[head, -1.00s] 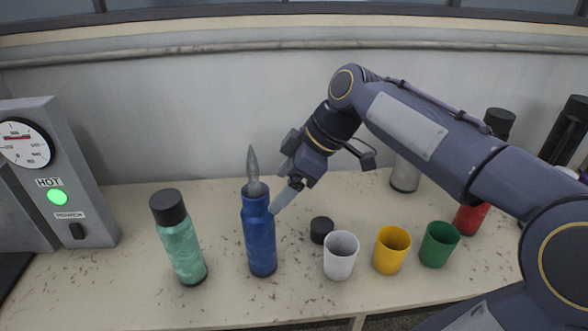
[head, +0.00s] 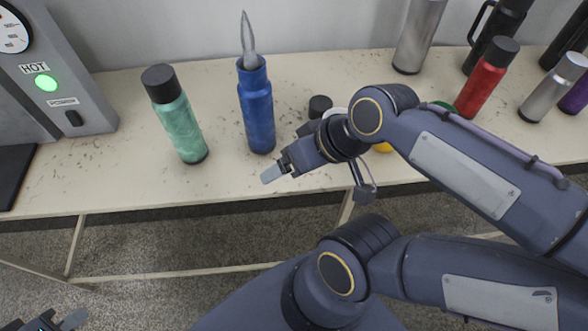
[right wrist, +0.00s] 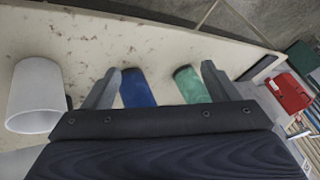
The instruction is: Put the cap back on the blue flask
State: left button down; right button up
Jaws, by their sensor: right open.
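The blue flask (head: 257,110) stands upright and uncapped on the table. A grey pointed shape (head: 248,40) rises from its mouth; I cannot tell what it is. A black cap (head: 320,105) lies on the table right of the flask, beside the mostly hidden white cup. My right gripper (head: 278,167) is open and empty, in front of the flask near the table's front edge. In the right wrist view, its fingers (right wrist: 158,88) spread with the flask's lower part (right wrist: 137,88) showing between them. My left gripper (head: 58,322) is partly cut off at the bottom left; its opening is unclear.
A green flask with black cap (head: 180,122) stands left of the blue one. Yellow (head: 383,147) and green (head: 443,104) cups are partly behind my right arm. A red flask (head: 482,85) and other bottles stand at right. A gauge box (head: 60,75) stands at left.

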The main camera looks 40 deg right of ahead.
aim_at(255, 88)
jog(key=z, duration=1.55)
